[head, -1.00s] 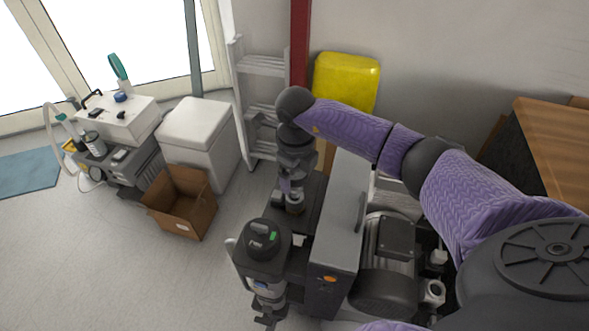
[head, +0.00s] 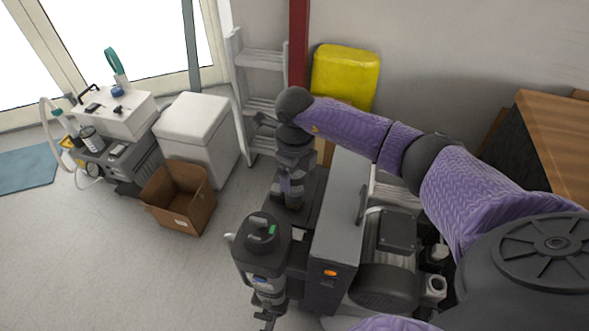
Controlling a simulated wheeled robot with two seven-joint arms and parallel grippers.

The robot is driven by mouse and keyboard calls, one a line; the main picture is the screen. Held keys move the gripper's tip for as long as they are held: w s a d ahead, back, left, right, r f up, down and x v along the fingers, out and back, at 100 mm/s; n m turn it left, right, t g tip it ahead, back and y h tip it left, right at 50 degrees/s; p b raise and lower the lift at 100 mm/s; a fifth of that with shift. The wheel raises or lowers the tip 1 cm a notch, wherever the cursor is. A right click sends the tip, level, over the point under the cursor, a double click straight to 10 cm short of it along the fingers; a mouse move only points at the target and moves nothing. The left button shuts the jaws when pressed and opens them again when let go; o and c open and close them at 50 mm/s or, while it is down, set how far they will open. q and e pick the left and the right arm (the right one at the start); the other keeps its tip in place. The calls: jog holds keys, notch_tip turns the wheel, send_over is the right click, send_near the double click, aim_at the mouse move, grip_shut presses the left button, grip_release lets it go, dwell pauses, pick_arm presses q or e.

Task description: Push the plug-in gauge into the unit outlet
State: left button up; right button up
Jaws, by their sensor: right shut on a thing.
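My right gripper (head: 292,200) points down from the dark wrist of my purple-sleeved arm, at the left side of the grey compressor unit. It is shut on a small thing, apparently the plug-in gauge. The gauge is mostly hidden by the fingers, so I cannot tell whether it touches the outlet. The compressor unit has a tall grey cabinet (head: 338,215), with its motor (head: 395,230) to the right. The unit outlet cannot be made out below the gripper. My left gripper is not in view.
An open cardboard box (head: 180,200), a white bin (head: 195,130) and a suction cart (head: 118,150) are to the left. A yellow container (head: 345,75) stands behind.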

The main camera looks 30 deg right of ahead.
jog(key=shift+f, duration=0.35)
jog(key=o, duration=1.2)
jog(key=shift+r, duration=0.1)
jog(key=shift+c, duration=0.2)
notch_tip(320, 180, up, 9)
jog(key=p, duration=0.3)
jog(key=shift+r, duration=0.45)
